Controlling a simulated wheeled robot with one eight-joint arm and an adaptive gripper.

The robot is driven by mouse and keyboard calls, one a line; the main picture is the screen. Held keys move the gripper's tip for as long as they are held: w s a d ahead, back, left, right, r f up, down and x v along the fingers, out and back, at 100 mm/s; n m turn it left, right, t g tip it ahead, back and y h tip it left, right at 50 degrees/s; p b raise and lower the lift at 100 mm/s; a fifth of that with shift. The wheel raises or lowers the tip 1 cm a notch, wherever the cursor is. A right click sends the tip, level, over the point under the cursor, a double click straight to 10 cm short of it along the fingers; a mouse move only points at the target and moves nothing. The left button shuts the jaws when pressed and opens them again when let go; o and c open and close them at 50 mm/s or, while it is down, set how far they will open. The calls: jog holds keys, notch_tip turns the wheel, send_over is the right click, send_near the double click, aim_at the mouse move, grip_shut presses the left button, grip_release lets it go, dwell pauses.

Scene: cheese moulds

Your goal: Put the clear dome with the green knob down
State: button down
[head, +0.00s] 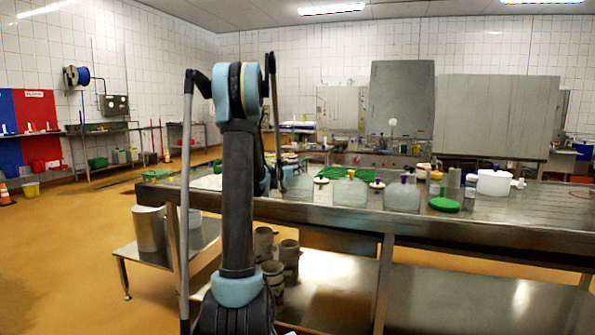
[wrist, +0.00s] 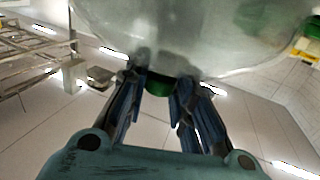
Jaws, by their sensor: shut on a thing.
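In the wrist view, a large clear dome (wrist: 200,35) fills the top of the picture. Its green knob (wrist: 158,88) sits between the fingers of my gripper (wrist: 160,80), which is shut on it. In the head view my arm stands in front, and the gripper and held dome cannot be made out clearly. A clear dome (head: 350,191) with a small green top stands on the metal table (head: 470,229); I cannot tell whether it is another one. A second clear dome (head: 402,199) with a purple knob stands to its right.
A green lid-like disc (head: 444,205), a white pot (head: 493,183) and small bottles crowd the table's right part. A green mat (head: 335,173) lies farther back. Grey cups (head: 289,255) stand on the lower shelf. The table's front right strip looks clear.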

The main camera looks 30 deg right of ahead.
jog(key=c, duration=1.4)
grip_release()
jog(key=shift+f, duration=0.1)
